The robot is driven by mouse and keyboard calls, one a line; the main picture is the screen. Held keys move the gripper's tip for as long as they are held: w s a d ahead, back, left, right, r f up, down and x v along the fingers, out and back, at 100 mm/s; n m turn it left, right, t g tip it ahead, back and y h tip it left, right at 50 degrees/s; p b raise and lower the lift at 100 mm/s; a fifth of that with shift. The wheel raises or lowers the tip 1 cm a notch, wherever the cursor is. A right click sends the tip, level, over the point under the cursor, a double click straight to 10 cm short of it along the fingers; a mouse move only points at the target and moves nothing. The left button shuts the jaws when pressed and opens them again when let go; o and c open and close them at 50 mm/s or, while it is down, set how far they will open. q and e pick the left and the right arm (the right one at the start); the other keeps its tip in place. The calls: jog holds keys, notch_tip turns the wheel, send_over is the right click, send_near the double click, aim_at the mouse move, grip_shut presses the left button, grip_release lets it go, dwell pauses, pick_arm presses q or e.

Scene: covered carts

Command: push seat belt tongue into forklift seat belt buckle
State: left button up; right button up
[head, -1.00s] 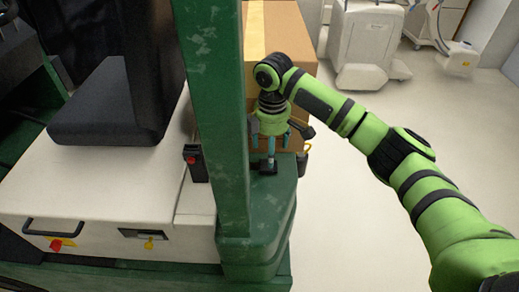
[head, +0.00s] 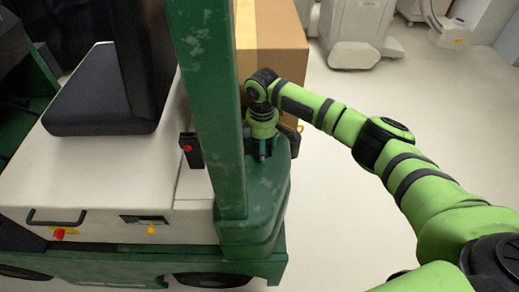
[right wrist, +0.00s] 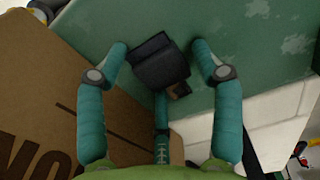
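The buckle (head: 190,150) is a small black box with a red button, upright at the right edge of the white seat base, left of the green post. A dark block (right wrist: 160,62), which looks like the belt tongue, rests on or just above the green ledge in the right wrist view. A small brownish part shows at its lower right. My right gripper (head: 263,148) points down over the ledge, right of the post. In the right wrist view its teal fingers (right wrist: 160,50) stand apart on both sides of the block, with small gaps. My left gripper is out of view.
The green post (head: 205,100) stands between my right gripper and the buckle. A cardboard box (head: 275,50) is right behind the gripper. The black seat (head: 105,95) is at left. Floor on the right is clear; a white machine (head: 355,30) stands at the back.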

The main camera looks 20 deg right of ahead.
jog(key=c, duration=0.7)
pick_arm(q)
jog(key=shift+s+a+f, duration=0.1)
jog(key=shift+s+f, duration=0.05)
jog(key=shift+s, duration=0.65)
pick_arm(e)
jog(key=shift+r, duration=0.1)
jog(key=shift+c, duration=0.4)
